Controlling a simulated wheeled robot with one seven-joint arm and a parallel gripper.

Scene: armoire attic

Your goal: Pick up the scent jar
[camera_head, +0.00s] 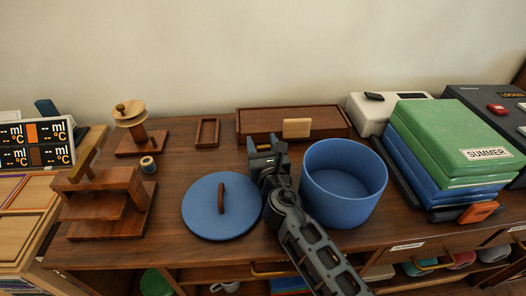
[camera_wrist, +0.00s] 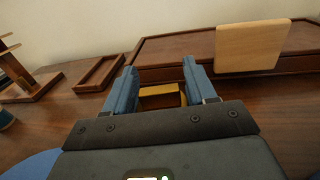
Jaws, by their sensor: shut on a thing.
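My gripper (camera_head: 272,158) is over the table between the round blue lid and the open blue pot, in front of the long wooden box. In the wrist view its two blue fingers (camera_wrist: 159,76) are apart, with a small gold-and-brown squarish thing (camera_wrist: 158,90) between them, which I take for the scent jar. The gripper is shut on it. Its lower part is hidden by my gripper's body, and in the head view it is mostly hidden. I cannot tell whether it is clear of the table.
The blue lid (camera_head: 222,209) lies left of my gripper and the blue pot (camera_head: 343,205) stands close at right. Behind is the wooden box (camera_head: 270,120) with a pale tag (camera_head: 297,128). A small tray (camera_head: 207,132), stepped wooden stand (camera_head: 104,196) and stacked books (camera_head: 440,135) stand farther off.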

